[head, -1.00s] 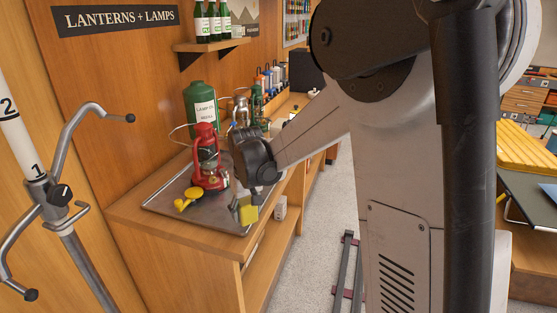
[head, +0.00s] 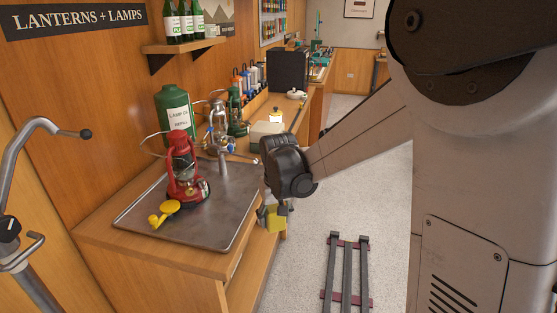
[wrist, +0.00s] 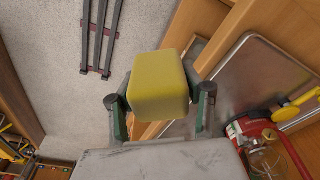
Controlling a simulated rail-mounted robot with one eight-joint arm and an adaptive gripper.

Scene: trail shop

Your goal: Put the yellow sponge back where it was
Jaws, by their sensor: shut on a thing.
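The yellow sponge (head: 272,221) is held in my gripper (head: 273,210), off the right edge of the wooden counter in the head view, beside the metal tray (head: 232,205). In the wrist view the sponge (wrist: 160,84) sits between the two fingers of my gripper (wrist: 160,100), which are shut on its sides. Below it in that view show the floor and part of the counter. The tray (wrist: 262,75) lies to the right of the sponge there.
A red lantern (head: 184,178) and a yellow funnel-like item (head: 165,212) are on the tray. A green lamp oil container (head: 174,115), a clear lamp and a pale box (head: 266,134) stand behind. Floor rails (head: 347,270) lie right of the counter.

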